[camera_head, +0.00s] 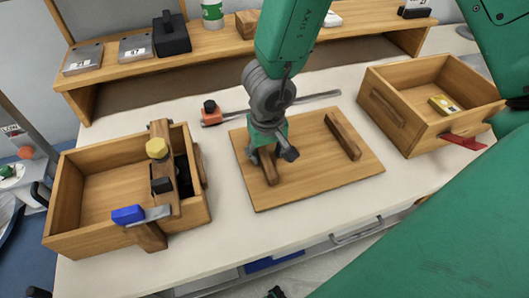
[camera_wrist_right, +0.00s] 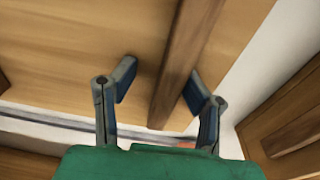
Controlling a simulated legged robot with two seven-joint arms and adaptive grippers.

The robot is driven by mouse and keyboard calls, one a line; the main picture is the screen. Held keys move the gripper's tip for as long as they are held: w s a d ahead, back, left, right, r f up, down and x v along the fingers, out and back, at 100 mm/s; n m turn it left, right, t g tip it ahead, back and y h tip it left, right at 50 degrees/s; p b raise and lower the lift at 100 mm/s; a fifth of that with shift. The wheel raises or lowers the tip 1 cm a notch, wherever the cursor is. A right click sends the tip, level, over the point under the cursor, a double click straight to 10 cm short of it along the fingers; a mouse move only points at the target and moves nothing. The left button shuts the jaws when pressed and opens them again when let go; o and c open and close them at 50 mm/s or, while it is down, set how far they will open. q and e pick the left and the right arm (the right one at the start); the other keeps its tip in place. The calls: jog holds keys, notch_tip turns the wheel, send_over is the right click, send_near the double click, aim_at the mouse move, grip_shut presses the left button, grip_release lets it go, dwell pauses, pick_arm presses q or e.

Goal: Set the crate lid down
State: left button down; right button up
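The crate lid (camera_head: 310,158), a flat wooden board with two raised bars, appears to lie flat on the white table between two wooden crates. My right gripper (camera_head: 272,156) is over its left bar (camera_head: 269,172). In the right wrist view my gripper (camera_wrist_right: 158,88) is open, its two fingers on either side of the bar (camera_wrist_right: 183,70). The left finger is clearly apart from the bar; the right finger is close to it, and I cannot tell if it touches. The right bar (camera_head: 342,134) of the lid is free. My left gripper is not in view.
The left crate (camera_head: 62,210) has a clamp (camera_head: 160,180) with blue and yellow parts on its wall. The right crate (camera_head: 412,128) holds a small yellow item (camera_head: 444,104). A long bar clamp (camera_head: 212,113) lies behind the lid. A wooden shelf (camera_head: 225,42) stands at the back.

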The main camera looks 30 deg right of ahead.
notch_tip(320, 180, up, 12)
jog(key=s+p, duration=0.1)
jog(key=p, duration=0.4)
jog(key=shift+s+a+r, duration=0.15)
jog(key=shift+a, duration=0.3)
jog(key=shift+a+r, duration=0.1)
jog(key=shift+a, duration=0.2)
